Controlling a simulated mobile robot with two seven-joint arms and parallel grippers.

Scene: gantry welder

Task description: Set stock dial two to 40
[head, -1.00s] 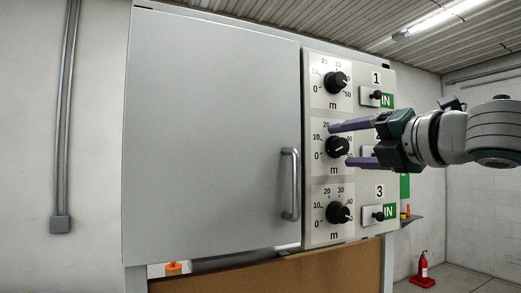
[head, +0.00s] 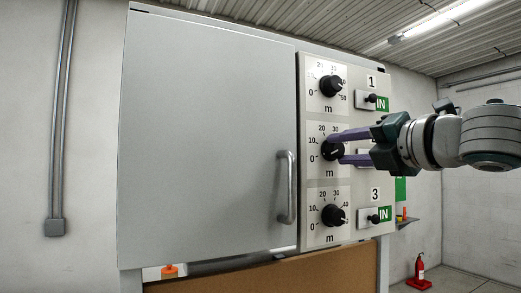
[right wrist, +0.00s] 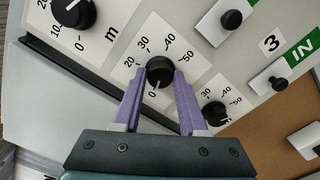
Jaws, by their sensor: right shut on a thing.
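Stock dial two is the black knob (head: 333,151) in the middle of the three-dial panel. It also shows in the right wrist view (right wrist: 160,71), with a scale around it. My right gripper (head: 335,148) reaches in from the right. Its purple fingers are shut on the knob, one on each side, as the right wrist view (right wrist: 160,76) shows. A short light mark shows on the knob. The fingers cover part of the scale, so I cannot tell the exact reading. My left gripper is not in view.
Dial one (head: 332,85) is above and dial three (head: 334,215) below, close to the fingers. Small knobs beside green IN labels (head: 385,214) are to the right. A grey door with a handle (head: 287,187) is to the left.

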